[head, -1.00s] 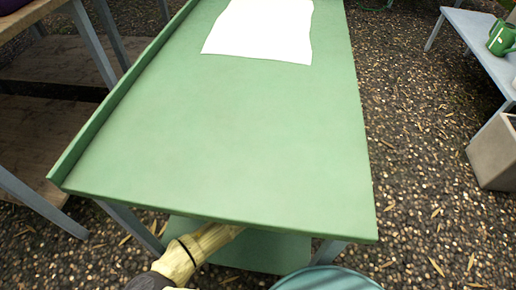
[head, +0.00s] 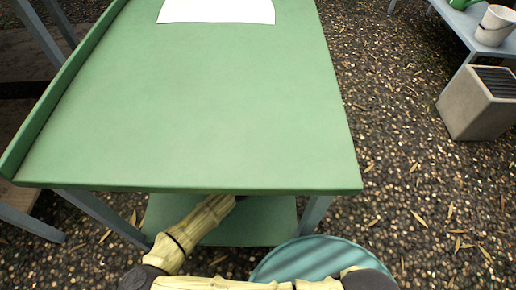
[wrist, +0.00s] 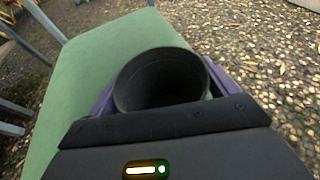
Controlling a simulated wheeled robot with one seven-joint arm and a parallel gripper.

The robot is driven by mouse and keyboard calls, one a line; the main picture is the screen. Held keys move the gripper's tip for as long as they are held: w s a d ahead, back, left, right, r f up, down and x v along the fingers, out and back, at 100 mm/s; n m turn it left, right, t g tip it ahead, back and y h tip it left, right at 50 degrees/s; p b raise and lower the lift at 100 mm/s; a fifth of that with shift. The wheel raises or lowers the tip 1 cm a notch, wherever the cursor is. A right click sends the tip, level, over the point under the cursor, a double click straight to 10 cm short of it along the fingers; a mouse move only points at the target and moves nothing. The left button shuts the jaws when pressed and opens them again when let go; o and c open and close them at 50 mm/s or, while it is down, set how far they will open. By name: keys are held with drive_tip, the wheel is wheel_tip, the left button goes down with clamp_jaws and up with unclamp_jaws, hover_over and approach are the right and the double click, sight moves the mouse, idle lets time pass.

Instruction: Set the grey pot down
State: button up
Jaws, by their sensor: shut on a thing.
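The grey pot (wrist: 160,68) is dark and round, with its open mouth facing the wrist camera. My gripper (wrist: 158,88) is shut on it, with a purple finger on each side. Beyond the pot, the wrist view shows a flat green surface (wrist: 75,100). Whether the pot touches that surface cannot be told. In the head view my arm reaches in under the front edge of the green tabletop (head: 190,110), above the green lower shelf (head: 255,222). The tabletop hides the pot and most of my gripper there.
A white sheet (head: 215,10) lies at the tabletop's far end, with the rest of the top bare. A raised lip runs along its left side. A square planter (head: 465,112) stands on gravel at right, near a bench with a white bucket (head: 494,27).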

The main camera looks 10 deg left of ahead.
drive_tip(key=shift+f, duration=0.1)
drive_tip(key=shift+f+b, duration=1.35)
drive_tip(key=shift+f, duration=0.45)
drive_tip(key=shift+f, duration=0.15)
drive_tip(key=o, duration=0.8)
